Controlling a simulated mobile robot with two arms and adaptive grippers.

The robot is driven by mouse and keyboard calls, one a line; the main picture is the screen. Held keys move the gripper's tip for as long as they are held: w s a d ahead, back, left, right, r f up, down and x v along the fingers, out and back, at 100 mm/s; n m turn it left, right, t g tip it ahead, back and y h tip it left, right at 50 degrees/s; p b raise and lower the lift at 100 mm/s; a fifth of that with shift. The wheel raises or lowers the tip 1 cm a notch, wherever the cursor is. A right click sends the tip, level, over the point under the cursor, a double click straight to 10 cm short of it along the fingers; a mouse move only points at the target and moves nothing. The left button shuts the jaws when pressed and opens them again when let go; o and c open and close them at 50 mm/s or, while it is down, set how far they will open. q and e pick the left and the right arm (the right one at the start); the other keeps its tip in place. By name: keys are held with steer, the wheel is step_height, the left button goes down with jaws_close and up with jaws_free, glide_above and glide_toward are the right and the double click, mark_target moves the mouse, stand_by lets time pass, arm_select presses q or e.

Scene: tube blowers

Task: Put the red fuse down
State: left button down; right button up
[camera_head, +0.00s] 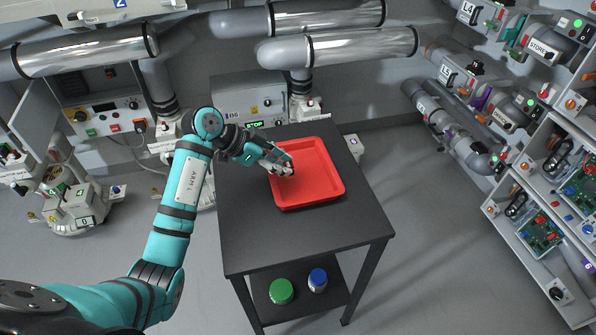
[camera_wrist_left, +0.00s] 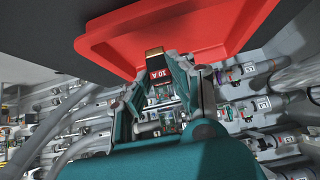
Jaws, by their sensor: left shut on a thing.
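The red fuse (camera_wrist_left: 158,74), with a red "10 A" label and a dark end, is between the fingertips of my left gripper (camera_wrist_left: 160,85) in the left wrist view. In the head view my left gripper (camera_head: 284,168) is shut over the left part of the red tray (camera_head: 325,190). The fuse is too small and covered to make out clearly there. The tray also shows in the left wrist view (camera_wrist_left: 200,27), behind the fuse. I cannot tell whether the fuse touches the tray. My right gripper is not in view.
The tray lies on a dark table (camera_head: 250,235), whose front part is bare. A green-lidded jar (camera_head: 281,291) and a blue-lidded jar (camera_head: 317,279) stand on its lower shelf. Pipes and control boxes line the wall behind; racks (camera_head: 545,215) stand at the right.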

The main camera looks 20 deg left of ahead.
arm_select(q)
steer(key=d, duration=0.1)
steer(key=w+d, duration=0.1)
steer(key=d, duration=0.1)
steer(key=shift+w+d+f, duration=0.2)
steer(key=shift+w+d, duration=0.15)
steer(key=shift+f, duration=0.15)
step_height(320, 180, down, 3)
steer(key=shift+f, duration=0.15)
steer(key=c, duration=1.2)
jaws_free()
steer(key=shift+f, duration=0.1)
steer(key=shift+o, duration=0.2)
